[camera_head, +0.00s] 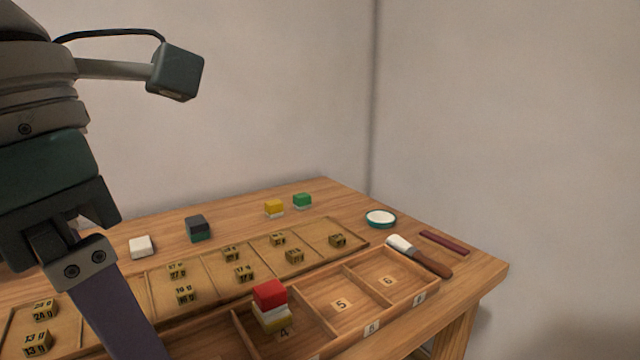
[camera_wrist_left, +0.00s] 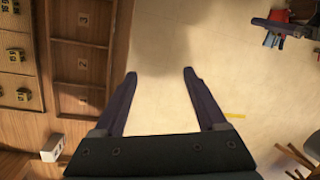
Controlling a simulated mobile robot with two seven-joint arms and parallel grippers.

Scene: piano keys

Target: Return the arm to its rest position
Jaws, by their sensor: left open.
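My left arm comes in at the left of the head view, with a finger of my left gripper pointing down over the left part of the table. In the left wrist view my left gripper (camera_wrist_left: 160,80) shows its two dark fingers spread apart with nothing between them. It hangs beyond the table edge with the pale floor below.
A wooden table (camera_head: 480,275) holds a tray of brass weights (camera_head: 337,240) and a numbered tray (camera_head: 341,304). Compartment 4 holds stacked blocks with a red one (camera_head: 270,293) on top. A brush (camera_head: 420,256) and a round dish (camera_head: 380,218) lie at the right.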

